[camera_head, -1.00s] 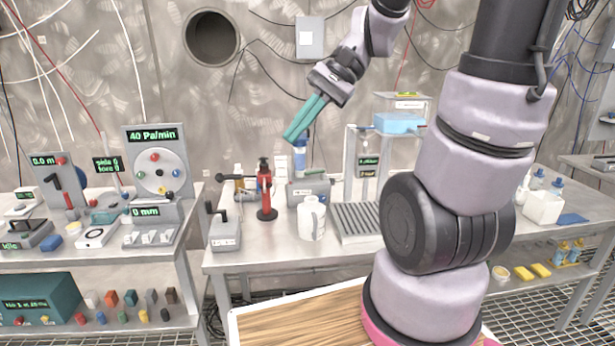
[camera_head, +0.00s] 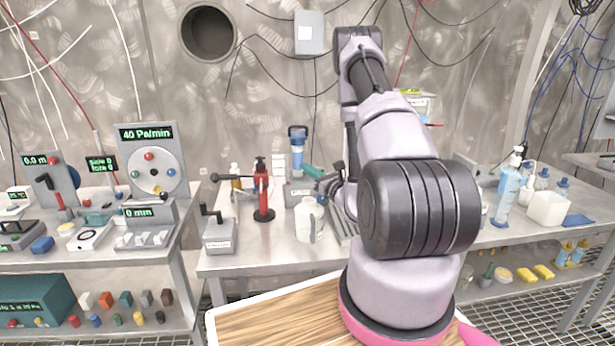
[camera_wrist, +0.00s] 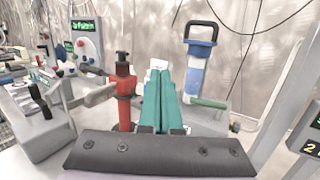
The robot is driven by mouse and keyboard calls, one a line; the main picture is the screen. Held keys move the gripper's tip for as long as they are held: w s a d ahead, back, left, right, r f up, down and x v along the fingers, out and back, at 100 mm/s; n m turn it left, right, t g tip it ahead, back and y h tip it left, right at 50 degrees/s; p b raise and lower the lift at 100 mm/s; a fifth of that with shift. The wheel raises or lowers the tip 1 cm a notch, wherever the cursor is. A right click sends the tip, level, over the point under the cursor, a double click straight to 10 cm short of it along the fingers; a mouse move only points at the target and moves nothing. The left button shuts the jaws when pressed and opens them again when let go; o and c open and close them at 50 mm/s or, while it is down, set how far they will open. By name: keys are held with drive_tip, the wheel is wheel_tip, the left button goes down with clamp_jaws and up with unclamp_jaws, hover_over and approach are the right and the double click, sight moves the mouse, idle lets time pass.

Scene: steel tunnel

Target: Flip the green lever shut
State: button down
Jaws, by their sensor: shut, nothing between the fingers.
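The green lever (camera_wrist: 208,103) lies roughly level in the wrist view, sticking out to the right from the foot of a clear and blue cylinder with a dark-handled blue cap (camera_wrist: 196,75). That cylinder also stands on the bench in the head view (camera_head: 298,152). My gripper (camera_wrist: 160,76) has its two teal fingers together and empty, pointing forward to the left of the cylinder and lever, apart from the lever in the picture. In the head view, teal fingers (camera_head: 313,172) show low over the bench beside the cylinder's foot. I cannot pick out the lever there.
A red stand with a black top (camera_head: 262,190) is left of the cylinder; it is close to my fingers' left in the wrist view (camera_wrist: 124,95). A white jug (camera_head: 309,222) stands in front. A grey lever box (camera_head: 220,232) is further left.

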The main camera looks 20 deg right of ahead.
drive_tip(key=s+d+f+m+g+h, duration=0.1)
drive_tip(key=s+d+f+m+h, duration=0.15)
drive_tip(key=d+f+h, duration=0.55)
drive_tip(key=w+f+y, duration=0.1)
drive_tip(key=w+y, duration=0.1)
drive_tip(key=w, duration=1.2)
drive_tip(key=shift+a+m, duration=0.4)
drive_tip(key=shift+m, duration=0.05)
drive_tip(key=shift+w, duration=0.2)
drive_tip(key=shift+w+a+r, duration=0.15)
drive_tip(key=shift+w+a, duration=0.05)
drive_tip(key=shift+w, duration=0.5)
drive_tip(key=shift+w+a+r, duration=0.1)
drive_tip(key=shift+a, duration=0.15)
